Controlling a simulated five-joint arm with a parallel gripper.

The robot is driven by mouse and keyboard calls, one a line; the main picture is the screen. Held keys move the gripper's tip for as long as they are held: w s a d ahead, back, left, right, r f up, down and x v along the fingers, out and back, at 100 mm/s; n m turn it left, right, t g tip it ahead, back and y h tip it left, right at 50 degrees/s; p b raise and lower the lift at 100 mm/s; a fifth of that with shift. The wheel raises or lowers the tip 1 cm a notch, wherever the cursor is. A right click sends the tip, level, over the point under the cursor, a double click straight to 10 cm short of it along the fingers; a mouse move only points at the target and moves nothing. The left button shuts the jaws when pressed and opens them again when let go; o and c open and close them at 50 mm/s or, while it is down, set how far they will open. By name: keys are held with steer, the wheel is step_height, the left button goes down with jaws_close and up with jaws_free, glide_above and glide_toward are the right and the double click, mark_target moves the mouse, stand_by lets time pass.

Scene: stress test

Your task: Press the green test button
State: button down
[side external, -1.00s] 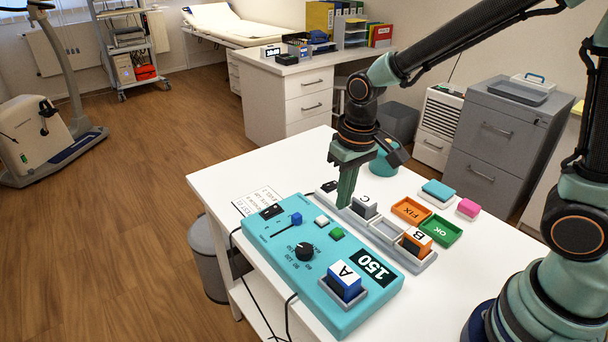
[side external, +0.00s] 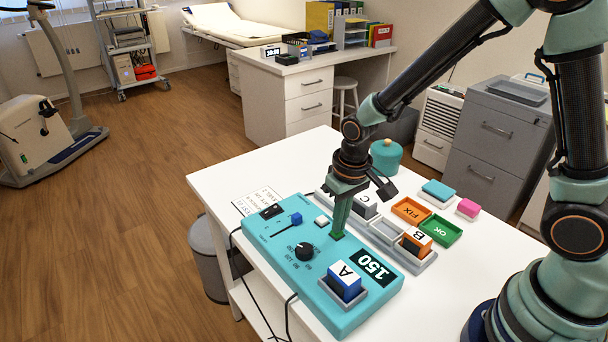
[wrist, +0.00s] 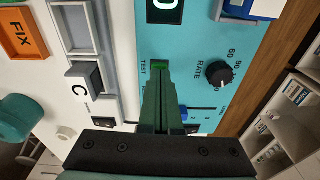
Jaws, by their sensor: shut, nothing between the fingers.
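The green test button (side external: 338,236) is on the teal control panel (side external: 285,262), beside the white button (side external: 321,221). In the wrist view the green button (wrist: 160,65) shows just beyond my fingertips, by the word TEST. My gripper (side external: 338,232) is shut and empty, pointing down, with its fingertips at the green button and covering part of it. I cannot tell whether the tips touch the button or whether it is pushed in.
The panel also has a black knob (side external: 304,251), a blue slider (side external: 296,218), a 150 display (side external: 372,267) and block A (side external: 344,281). A grey tray (side external: 384,232) with blocks C (side external: 364,206) and B (side external: 415,241) stands close behind. Orange (side external: 411,211) and green (side external: 441,231) trays lie beyond.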

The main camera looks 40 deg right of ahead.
steer(key=shift+f, duration=0.6)
steer(key=shift+r, duration=0.1)
steer(key=shift+s+a+r, duration=0.1)
steer(key=shift+s+r, duration=0.15)
steer(key=shift+s, duration=0.5)
steer(key=shift+s+r, duration=0.25)
steer(key=shift+s, duration=0.5)
steer(key=shift+r, duration=0.1)
step_height(320, 180, up, 12)
steer(key=s, duration=0.1)
steer(key=shift+s+d, duration=0.1)
steer(key=shift+d, duration=0.1)
steer(key=s+d+r+t, duration=0.3)
steer(key=d+r+t, duration=0.1)
steer(key=d+r, duration=0.2)
steer(key=shift+s+d+r+n, duration=0.25)
steer(key=shift+s+n, duration=0.05)
steer(key=shift+s, duration=0.05)
